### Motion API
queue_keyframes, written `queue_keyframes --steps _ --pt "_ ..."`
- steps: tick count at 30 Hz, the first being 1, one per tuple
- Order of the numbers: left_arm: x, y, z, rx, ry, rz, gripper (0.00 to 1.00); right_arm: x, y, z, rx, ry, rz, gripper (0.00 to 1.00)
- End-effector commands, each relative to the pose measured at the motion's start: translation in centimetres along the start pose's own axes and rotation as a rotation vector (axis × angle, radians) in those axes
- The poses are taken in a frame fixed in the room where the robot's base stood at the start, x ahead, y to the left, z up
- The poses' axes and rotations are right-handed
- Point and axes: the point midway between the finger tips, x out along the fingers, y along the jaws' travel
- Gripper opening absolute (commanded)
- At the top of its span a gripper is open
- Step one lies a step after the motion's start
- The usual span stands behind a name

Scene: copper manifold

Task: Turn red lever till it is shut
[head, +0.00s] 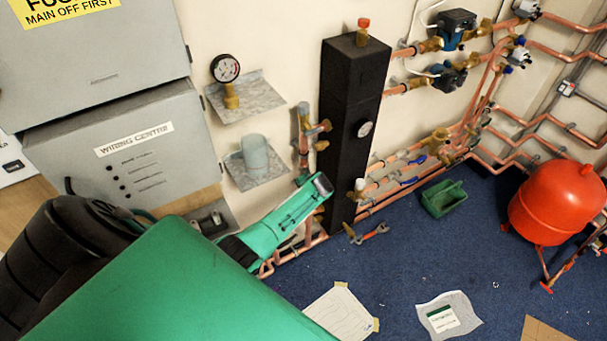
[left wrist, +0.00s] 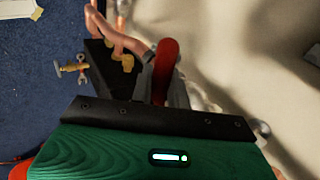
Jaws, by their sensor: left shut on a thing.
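The red lever (left wrist: 167,57) shows in the left wrist view, its upper part rising between the fingers of my left gripper (left wrist: 163,88). The gripper is shut on the lever. A copper pipe runs just left of the lever. In the head view, my left gripper (head: 318,190) is low by the wall, left of the black column (head: 350,110). My own forearm and hand hide the lever there, so its angle cannot be told from that view. My right gripper is in neither view.
Copper pipes (head: 304,150) with brass fittings rise beside the column. A grey wall shelf with a cup (head: 254,154) and a pressure gauge (head: 225,68) are to the left. A green tray (head: 445,198), a wrench (head: 372,233) and papers lie on the blue floor. A red tank (head: 550,203) stands right.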

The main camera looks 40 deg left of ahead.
Motion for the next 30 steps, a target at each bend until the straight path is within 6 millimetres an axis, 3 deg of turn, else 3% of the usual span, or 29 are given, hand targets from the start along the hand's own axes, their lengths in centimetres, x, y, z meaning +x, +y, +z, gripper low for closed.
queue_keyframes --steps 10,25,26,27,28,30 --pt "-0.46 -0.32 -0.02 0.069 -0.097 -0.003 0.00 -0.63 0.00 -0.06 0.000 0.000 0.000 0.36" --pt "-0.55 -0.48 -0.11 0.078 -0.106 -0.005 0.00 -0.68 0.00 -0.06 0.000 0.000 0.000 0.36" --pt "-0.55 -0.49 -0.12 0.078 -0.106 -0.006 0.23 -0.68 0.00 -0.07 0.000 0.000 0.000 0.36" --pt "-0.55 -0.49 -0.11 0.078 -0.106 -0.005 0.31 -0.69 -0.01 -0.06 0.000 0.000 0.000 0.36" --pt "-0.55 -0.48 -0.11 0.078 -0.106 -0.005 0.36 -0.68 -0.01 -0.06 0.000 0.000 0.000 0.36" --pt "-0.53 -0.46 -0.10 0.077 -0.106 -0.005 0.36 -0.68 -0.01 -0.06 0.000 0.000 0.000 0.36"
